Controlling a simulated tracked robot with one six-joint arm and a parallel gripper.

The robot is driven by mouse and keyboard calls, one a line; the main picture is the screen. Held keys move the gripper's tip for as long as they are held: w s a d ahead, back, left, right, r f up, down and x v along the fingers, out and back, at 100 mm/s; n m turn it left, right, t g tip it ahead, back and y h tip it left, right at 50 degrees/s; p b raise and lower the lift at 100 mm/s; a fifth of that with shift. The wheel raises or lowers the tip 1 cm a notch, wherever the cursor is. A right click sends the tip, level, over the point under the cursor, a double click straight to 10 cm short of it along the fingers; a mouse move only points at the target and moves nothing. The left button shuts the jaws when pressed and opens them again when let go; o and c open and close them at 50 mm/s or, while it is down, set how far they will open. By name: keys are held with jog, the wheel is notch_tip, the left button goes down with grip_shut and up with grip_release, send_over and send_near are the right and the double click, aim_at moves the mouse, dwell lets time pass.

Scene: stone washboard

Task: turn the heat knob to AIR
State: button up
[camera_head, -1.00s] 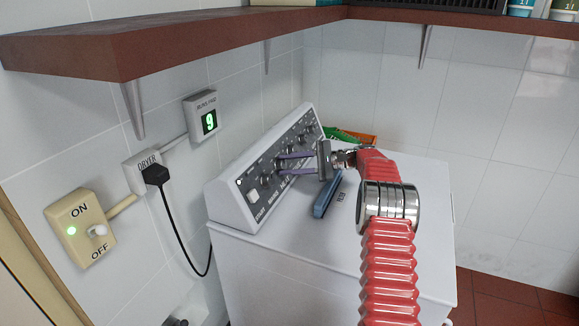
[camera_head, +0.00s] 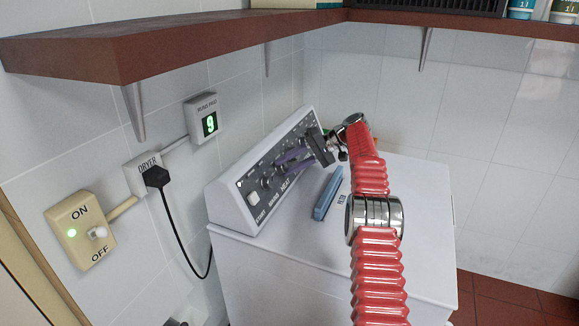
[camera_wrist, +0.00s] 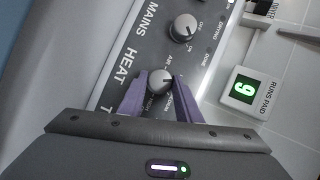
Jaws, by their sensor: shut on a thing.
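The heat knob (camera_wrist: 160,80) is a round silver-grey knob beside the word HEAT on the dryer's dark control panel (camera_wrist: 135,30). In the wrist view it sits between the purple fingers of my gripper (camera_wrist: 161,84), which are shut on it. Small lettering rings the knob, with AIR seemingly on its upper side. I cannot tell clearly where its pointer stands. In the head view my gripper (camera_head: 279,167) reaches the sloping panel from the right. Its fingers and body hide the knob and part of the panel there.
Another knob (camera_wrist: 184,27) sits beside MAINS. A blue bar-shaped thing (camera_head: 327,193) lies on the white dryer top (camera_head: 400,200). The runs-paid display (camera_head: 205,119) reads 9. A brown shelf (camera_head: 170,45) overhangs the panel. A black plug and cord hang at left.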

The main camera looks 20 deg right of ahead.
jog(key=n+h, duration=0.1)
jog(key=n, duration=0.2)
jog(key=n+h, duration=0.1)
jog(key=n, duration=0.1)
jog(key=shift+s+a+h, duration=0.15)
jog(key=shift+a+h, duration=0.1)
jog(key=shift+h, duration=0.05)
jog(key=n+t+h, duration=0.1)
jog(key=n+h, duration=0.1)
jog(key=n, duration=0.2)
jog(key=shift+s+f+n, duration=0.1)
jog(key=shift+n, duration=0.3)
jog(key=o, duration=1.1)
jog(key=shift+c, duration=0.2)
jog(key=shift+r, duration=0.2)
